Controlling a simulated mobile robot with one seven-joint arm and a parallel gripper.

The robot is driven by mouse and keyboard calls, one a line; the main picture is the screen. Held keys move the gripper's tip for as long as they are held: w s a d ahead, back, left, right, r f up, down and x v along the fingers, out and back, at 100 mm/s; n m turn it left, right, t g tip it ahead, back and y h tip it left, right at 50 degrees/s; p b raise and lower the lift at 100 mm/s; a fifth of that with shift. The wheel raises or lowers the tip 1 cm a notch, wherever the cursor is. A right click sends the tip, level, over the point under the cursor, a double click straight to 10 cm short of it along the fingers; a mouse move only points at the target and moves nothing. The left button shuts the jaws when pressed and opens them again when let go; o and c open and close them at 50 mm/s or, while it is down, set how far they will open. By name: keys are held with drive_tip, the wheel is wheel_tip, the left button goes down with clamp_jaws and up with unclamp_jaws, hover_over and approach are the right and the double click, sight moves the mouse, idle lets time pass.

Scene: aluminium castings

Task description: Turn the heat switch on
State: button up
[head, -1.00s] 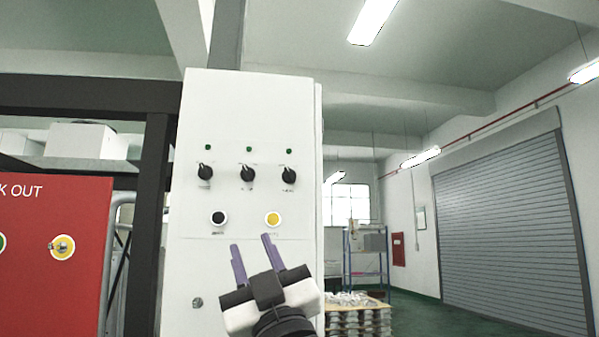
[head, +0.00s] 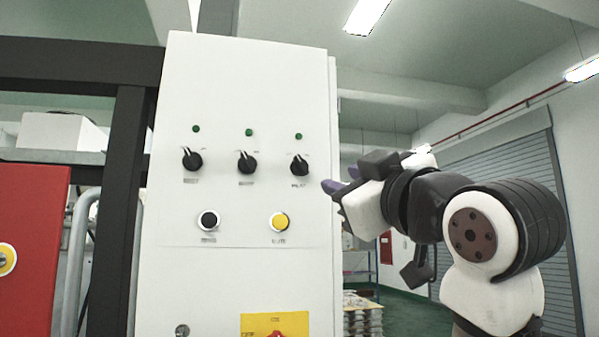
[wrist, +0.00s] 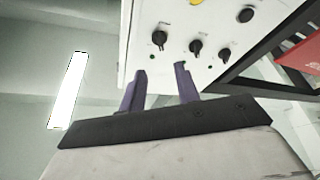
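A white control cabinet (head: 240,285) carries a row of three black rotary knobs: left (head: 192,160), middle (head: 246,163) and right (head: 299,165). Their labels are too small to read, so I cannot tell which is the heat switch. The three knobs also show in the wrist view, upside down, with the cabinet's right knob (wrist: 160,39) nearest the fingers. My gripper (wrist: 160,76) is open and empty, its two purple fingers apart. In the head view my gripper (head: 340,181) is at the cabinet's right edge, right of and slightly below the right knob, touching nothing visible.
Green lamps sit above the knobs. A black button (head: 208,221) and a yellow button (head: 279,222) sit below them. A red knob on a yellow plate (head: 262,322) is lower down. A red panel (head: 30,250) and dark frame (head: 125,200) stand left.

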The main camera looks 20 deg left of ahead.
sight(304, 166)
drive_tip(key=p+x, duration=0.6)
drive_tip(key=x, duration=0.7)
drive_tip(key=shift+a+r, duration=0.15)
drive_tip(key=shift+r, duration=0.1)
clamp_jaws()
